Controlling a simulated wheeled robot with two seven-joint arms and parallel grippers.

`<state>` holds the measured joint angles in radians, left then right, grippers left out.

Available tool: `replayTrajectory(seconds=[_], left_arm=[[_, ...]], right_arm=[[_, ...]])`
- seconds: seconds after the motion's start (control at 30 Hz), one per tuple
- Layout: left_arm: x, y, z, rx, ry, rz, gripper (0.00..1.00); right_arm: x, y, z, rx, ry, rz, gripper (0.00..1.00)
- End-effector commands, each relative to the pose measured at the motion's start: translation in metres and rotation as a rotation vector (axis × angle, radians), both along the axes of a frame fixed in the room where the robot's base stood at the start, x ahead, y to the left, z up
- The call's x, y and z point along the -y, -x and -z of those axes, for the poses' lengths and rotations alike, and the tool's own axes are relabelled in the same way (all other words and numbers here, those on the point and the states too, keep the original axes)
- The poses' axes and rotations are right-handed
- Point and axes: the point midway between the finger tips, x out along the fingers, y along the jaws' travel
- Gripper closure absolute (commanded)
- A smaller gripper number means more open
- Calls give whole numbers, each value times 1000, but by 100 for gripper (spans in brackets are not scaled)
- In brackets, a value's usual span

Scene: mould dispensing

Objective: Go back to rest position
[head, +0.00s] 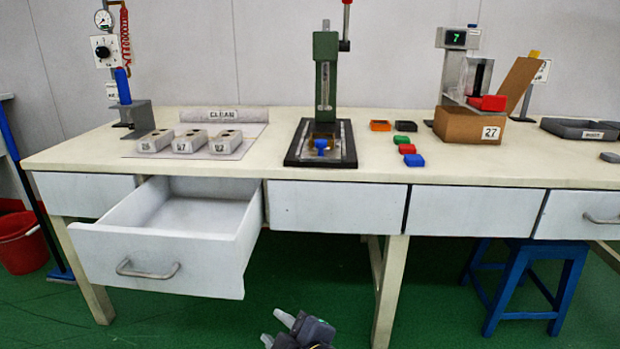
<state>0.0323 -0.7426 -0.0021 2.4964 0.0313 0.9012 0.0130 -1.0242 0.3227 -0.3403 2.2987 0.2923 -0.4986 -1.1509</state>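My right gripper (276,329) shows at the bottom edge, left of centre, low in front of the table and over the green floor. Its two pale fingertips are apart with nothing seen between them; the rest of it is cut off by the frame. My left gripper is not in view. The long table (330,177) stands beyond, with its left drawer (165,254) pulled open and its visible inside empty. On the table are several grey mould blocks (189,146) by a "CLEAN" sign and a green press (326,85) with a blue piece at its base.
A blue stool (525,257) is under the table. A red bucket (22,243) stands far left. The open drawer juts forward.

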Motion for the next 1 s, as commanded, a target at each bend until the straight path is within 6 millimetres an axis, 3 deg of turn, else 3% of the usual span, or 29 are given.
replayTrajectory(seconds=[0.03, 0.2, 0.3, 0.4, 0.6, 0.8, 1.0], left_arm=[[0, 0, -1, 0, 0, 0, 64], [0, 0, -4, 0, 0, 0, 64], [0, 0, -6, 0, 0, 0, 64], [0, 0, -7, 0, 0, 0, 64], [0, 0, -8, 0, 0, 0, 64], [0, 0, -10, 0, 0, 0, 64], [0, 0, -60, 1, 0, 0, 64]], right_arm=[[28, -3, -5, -104, -81, 52, 67], [117, 23, -7, -488, -340, 235, 67], [162, 51, -6, -669, -454, 362, 67], [194, 80, -1, -802, -533, 485, 67], [236, 132, 9, -975, -637, 720, 67], [262, 179, 20, -1091, -714, 961, 67], [260, 180, -29, -1104, -711, 962, 67]])
